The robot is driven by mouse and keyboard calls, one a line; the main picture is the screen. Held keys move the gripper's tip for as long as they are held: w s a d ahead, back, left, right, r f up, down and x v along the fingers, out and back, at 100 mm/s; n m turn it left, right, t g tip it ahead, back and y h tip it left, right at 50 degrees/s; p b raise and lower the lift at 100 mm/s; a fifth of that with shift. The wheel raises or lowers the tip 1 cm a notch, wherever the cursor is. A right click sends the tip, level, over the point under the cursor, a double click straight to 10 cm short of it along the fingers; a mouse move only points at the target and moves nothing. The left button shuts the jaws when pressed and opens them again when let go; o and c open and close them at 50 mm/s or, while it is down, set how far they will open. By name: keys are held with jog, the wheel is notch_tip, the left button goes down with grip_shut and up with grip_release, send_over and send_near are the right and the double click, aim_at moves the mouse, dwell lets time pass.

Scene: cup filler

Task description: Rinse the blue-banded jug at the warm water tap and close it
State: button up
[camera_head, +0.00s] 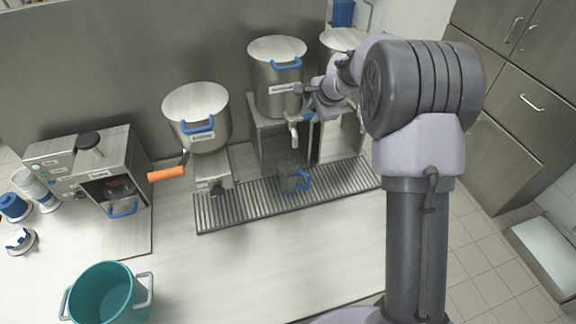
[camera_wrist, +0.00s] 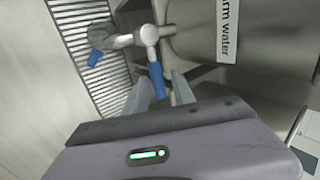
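The warm water tap (camera_head: 294,134) sticks out from the front of the middle steel pot (camera_head: 278,88). In the wrist view the tap (camera_wrist: 125,41) has a blue lever (camera_wrist: 156,80), and a "warm water" label shows beside it. My gripper (camera_head: 308,104) is at the tap. In the wrist view my gripper (camera_wrist: 162,88) is open, with the blue lever between its fingers and a gap showing on the right side. A see-through grey jug (camera_head: 288,181) with blue parts stands on the drip grate below the spout. The jug (camera_wrist: 99,37) is partly behind the tap in the wrist view. Its contents are unclear.
The slatted drip grate (camera_head: 240,207) runs along the counter. A machine (camera_head: 88,165), cups and a teal bucket (camera_head: 104,292) are farther left. The counter front is clear.

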jog(key=shift+o, duration=0.8)
jog(key=p+v, duration=0.1)
jog(key=v, duration=1.6)
jog(key=shift+s+r, duration=0.15)
